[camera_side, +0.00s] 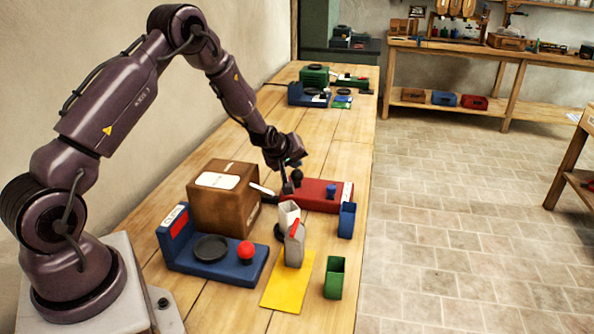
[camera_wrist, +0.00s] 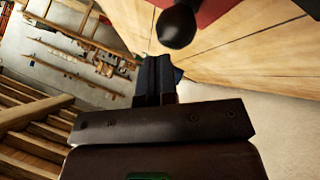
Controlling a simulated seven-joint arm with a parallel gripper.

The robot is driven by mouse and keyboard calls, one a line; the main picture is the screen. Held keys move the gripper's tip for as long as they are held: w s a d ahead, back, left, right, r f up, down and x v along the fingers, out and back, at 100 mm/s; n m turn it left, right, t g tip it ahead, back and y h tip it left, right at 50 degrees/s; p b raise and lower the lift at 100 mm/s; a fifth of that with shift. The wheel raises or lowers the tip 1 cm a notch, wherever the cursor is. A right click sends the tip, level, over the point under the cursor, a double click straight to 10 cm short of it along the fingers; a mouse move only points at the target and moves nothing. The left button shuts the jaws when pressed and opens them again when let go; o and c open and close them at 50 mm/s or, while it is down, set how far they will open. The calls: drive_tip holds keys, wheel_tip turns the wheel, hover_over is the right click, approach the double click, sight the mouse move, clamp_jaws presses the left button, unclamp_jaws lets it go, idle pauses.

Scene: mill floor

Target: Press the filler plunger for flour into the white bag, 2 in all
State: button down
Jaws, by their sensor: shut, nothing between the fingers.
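My gripper (camera_side: 288,188) is shut and empty, low over the left end of a red bench unit (camera_side: 318,197). A dark round knob (camera_side: 297,176), which looks like a plunger top, is right beside the fingers. In the wrist view the closed fingertips (camera_wrist: 155,62) point towards this black knob (camera_wrist: 177,27) and look apart from it. A white open-topped bag (camera_side: 289,213) stands in front of the unit's left end. A grey-white container with a red stripe (camera_side: 295,245) stands just in front of the bag. I cannot tell the bag's contents or how far the knob is down.
A yellow mat (camera_side: 288,285) lies at the front. A blue scale (camera_side: 190,262) with a black pan and red knob is left of it. A cardboard box (camera_side: 223,197) stands behind the scale. A blue cup (camera_side: 347,221) and a green cup (camera_side: 334,278) stand near the right edge.

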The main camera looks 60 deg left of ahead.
sight(295, 170)
drive_tip(key=shift+f, duration=0.85)
idle(0.7)
drive_tip(key=shift+r, duration=1.35)
drive_tip(key=shift+r, duration=2.55)
wheel_tip(295, 170, up, 4)
drive_tip(key=shift+f, duration=0.1)
idle(0.5)
